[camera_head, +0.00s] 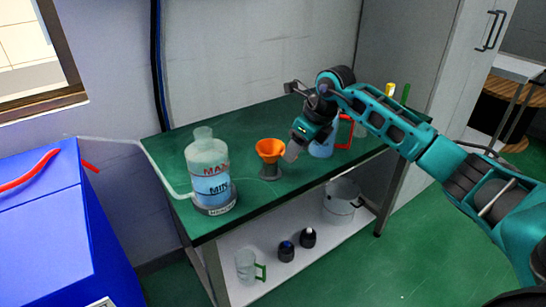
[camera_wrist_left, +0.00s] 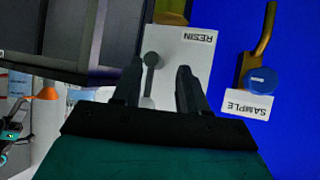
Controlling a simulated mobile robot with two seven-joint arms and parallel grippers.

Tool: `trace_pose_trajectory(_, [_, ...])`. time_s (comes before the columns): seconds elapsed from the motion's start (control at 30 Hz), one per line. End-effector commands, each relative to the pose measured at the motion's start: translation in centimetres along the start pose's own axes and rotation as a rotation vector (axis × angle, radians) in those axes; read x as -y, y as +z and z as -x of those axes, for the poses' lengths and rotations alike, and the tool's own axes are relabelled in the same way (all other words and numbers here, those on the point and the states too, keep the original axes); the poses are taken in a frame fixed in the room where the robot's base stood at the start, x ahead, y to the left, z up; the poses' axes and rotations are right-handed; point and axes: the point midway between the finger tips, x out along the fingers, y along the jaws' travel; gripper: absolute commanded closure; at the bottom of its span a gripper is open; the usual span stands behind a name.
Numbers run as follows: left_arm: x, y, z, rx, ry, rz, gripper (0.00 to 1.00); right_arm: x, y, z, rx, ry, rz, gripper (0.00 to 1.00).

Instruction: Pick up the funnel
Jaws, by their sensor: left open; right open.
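The orange funnel (camera_head: 270,147) stands upright, wide mouth up, in a small dark holder (camera_head: 270,171) on the green bench top (camera_head: 240,198). It also shows small at the left of the left wrist view (camera_wrist_left: 47,93). My right gripper (camera_head: 292,152) is just right of the funnel, pointing down, open and apparently empty; a gap to the funnel is hard to judge. My left gripper (camera_wrist_left: 160,88) is open and empty in the left wrist view, facing a white RESIN label (camera_wrist_left: 190,60), far from the funnel. It is not in the head view.
A bottle marked MAX and MIN (camera_head: 207,165) stands left of the funnel, with a tube at its side. A pitcher with blue liquid and a red handle (camera_head: 323,148) is partly behind my right gripper. The lower shelf holds a pot (camera_head: 341,203). A blue cabinet (camera_head: 50,240) stands left.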

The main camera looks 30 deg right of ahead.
Motion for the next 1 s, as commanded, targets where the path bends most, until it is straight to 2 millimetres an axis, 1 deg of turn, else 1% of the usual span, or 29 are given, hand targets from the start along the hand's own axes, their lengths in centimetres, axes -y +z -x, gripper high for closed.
trace_pose_trajectory(0.03, [0.0, 0.1, -0.1, 0.0, 0.001, 0.0, 0.57, -0.2, 0.3, -1.0, 0.0, 0.005, 0.0, 0.47])
trace_pose_trajectory(0.1, [0.0, 0.2, -0.1, 0.0, 0.001, 0.001, 0.57, -0.1, 0.6, -2.1, -0.001, 0.005, 0.0, 0.47])
trace_pose_trajectory(0.2, [-0.1, 0.3, -0.2, 0.002, 0.003, 0.001, 0.57, -0.1, 0.6, -3.4, 0.0, 0.003, 0.0, 0.47])
trace_pose_trajectory(0.33, [-0.2, 0.2, -0.2, 0.002, 0.004, 0.002, 0.57, 0.0, 0.6, -4.0, 0.0, 0.001, 0.001, 0.47])
trace_pose_trajectory(0.53, [-0.2, -0.1, -0.1, -0.002, 0.005, 0.002, 0.57, 0.0, 0.6, -4.0, 0.0, 0.001, 0.001, 0.47])
trace_pose_trajectory(1.0, [-0.2, 0.0, -0.1, -0.003, 0.006, 0.002, 0.57, 0.0, 0.6, -4.0, 0.0, 0.001, 0.001, 0.92])
